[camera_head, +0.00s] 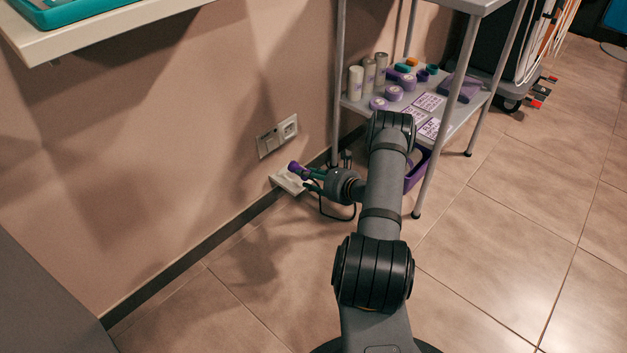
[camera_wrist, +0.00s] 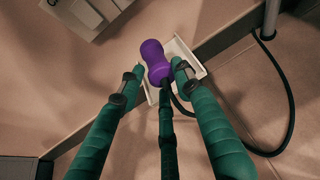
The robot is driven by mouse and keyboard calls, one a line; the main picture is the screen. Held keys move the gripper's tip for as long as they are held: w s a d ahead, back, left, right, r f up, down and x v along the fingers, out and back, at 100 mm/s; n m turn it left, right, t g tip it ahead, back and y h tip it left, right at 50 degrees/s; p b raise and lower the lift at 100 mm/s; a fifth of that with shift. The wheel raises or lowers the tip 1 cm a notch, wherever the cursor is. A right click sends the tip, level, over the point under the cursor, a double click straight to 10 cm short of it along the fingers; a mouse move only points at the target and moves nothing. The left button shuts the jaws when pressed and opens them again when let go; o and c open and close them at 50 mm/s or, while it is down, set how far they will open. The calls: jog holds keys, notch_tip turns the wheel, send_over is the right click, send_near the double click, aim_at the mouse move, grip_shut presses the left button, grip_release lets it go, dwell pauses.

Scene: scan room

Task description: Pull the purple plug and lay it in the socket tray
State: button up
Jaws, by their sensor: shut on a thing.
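The purple plug (camera_head: 295,167) is between the fingers of my gripper (camera_head: 307,175), near the wall. In the wrist view the plug (camera_wrist: 154,58) has a waisted shape, and the green fingers of my gripper (camera_wrist: 158,75) are shut on it, one at each side. A black cable (camera_wrist: 291,105) runs from the plug and loops to the right. A white tray (camera_head: 286,181) lies low by the wall, behind and below the plug. It also shows in the wrist view (camera_wrist: 185,48), partly hidden by plug and fingers. I cannot tell whether the plug touches it.
A white wall socket plate (camera_head: 278,136) is above the tray. A grey shelf cart (camera_head: 470,112) with bottles, rolls and labels stands to the right, its front leg near my arm. A purple bin (camera_head: 418,172) is under it. The tiled floor in front is clear.

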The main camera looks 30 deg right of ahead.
aim_at(304, 181)
jog(key=shift+b+x, duration=0.6)
jog(key=shift+x, duration=0.6)
jog(key=shift+w+a+f, duration=0.1)
jog(key=shift+a, duration=0.05)
jog(key=shift+f+b, duration=0.65)
jog(key=shift+b, duration=0.1)
jog(key=shift+f, duration=0.15)
grip_shut()
jog(key=o, duration=0.7)
grip_release()
jog(key=shift+f, duration=0.1)
jog(key=shift+o, duration=0.7)
jog(key=shift+f, duration=0.2)
jog(key=o, duration=0.4)
jog(key=shift+r, duration=0.15)
